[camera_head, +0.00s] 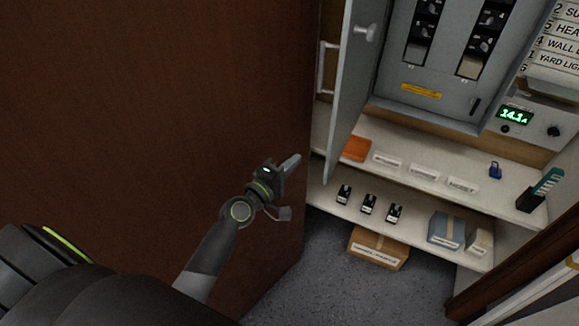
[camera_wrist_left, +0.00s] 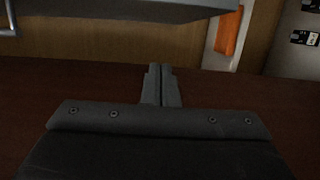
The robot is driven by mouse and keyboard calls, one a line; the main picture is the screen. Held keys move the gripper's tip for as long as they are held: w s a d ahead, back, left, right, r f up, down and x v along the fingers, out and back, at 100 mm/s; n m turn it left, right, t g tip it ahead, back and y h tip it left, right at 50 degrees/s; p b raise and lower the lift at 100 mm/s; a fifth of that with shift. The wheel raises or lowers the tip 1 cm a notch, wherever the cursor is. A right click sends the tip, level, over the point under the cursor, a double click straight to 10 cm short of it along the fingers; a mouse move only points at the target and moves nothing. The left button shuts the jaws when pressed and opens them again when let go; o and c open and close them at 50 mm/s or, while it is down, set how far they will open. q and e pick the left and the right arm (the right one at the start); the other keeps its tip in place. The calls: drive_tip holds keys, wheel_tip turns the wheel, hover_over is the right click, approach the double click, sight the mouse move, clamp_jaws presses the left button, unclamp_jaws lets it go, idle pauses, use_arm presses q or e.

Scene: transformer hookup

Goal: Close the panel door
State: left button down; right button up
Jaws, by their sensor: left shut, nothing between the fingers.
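The grey panel door (camera_head: 352,90) stands swung open at the left of the grey electrical panel (camera_head: 440,65) in the head view. A round knob sits near its top, and its lower edge reaches down in front of the shelves. In the left wrist view the lower part of the door (camera_wrist_left: 130,10) crosses the top. My left gripper (camera_head: 292,161) is shut and empty, just left of and below the door's lower end, apart from it. Its closed fingers (camera_wrist_left: 159,72) also show in the left wrist view. My right gripper is not in view.
A large brown wooden door (camera_head: 150,110) fills the left, behind my left arm. Shelves (camera_head: 400,170) below the panel hold an orange item (camera_head: 356,149), labels, black parts (camera_head: 368,204) and a blue padlock (camera_head: 495,170). A cardboard box (camera_head: 378,248) stands on the floor.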

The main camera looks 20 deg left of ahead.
use_arm(q)
drive_tip(key=w+d+p, duration=0.1)
drive_tip(key=w+d, duration=0.4)
drive_tip(key=shift+w+d, duration=0.3)
drive_tip(key=shift+w, duration=0.1)
